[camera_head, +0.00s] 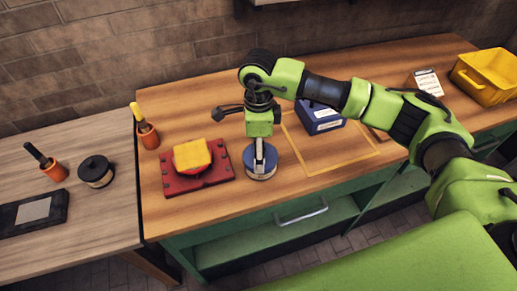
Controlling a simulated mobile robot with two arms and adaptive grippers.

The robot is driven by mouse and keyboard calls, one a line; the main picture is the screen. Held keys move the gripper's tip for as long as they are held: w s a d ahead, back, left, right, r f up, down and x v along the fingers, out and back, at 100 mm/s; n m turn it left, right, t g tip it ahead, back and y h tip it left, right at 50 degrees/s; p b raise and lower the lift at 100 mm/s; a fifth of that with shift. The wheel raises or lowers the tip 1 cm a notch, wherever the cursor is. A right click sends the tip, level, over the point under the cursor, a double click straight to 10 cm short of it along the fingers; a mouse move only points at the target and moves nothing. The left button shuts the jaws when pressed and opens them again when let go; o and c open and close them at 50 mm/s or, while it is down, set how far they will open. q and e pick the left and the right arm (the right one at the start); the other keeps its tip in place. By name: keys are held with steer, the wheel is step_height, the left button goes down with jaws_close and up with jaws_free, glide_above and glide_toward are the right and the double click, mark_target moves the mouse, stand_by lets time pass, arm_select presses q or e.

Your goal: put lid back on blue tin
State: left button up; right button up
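A round tin with a blue top (261,165) stands on the wooden bench, close to its front edge. My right gripper (259,168) points straight down over it, its fingertips at or just above the blue top. The fingers look close together and hide part of the top, so I cannot tell whether they grip anything. I also cannot tell whether the blue surface is a lid or the inside of the tin. No separate blue lid shows. My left gripper is not in view.
A red plate with a yellow block (192,155) lies left of the tin. A yellow bin (485,78) is at far right. A black-topped tin (97,172) stands on the left table.

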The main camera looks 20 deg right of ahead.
steer(key=shift+f+b, duration=0.2)
steer(key=shift+b, duration=0.55)
stand_by(0.7)
stand_by(0.3)
steer(key=o, duration=1.6)
steer(key=shift+r+p, duration=1.5)
steer(key=shift+r, duration=2.05)
jaws_close()
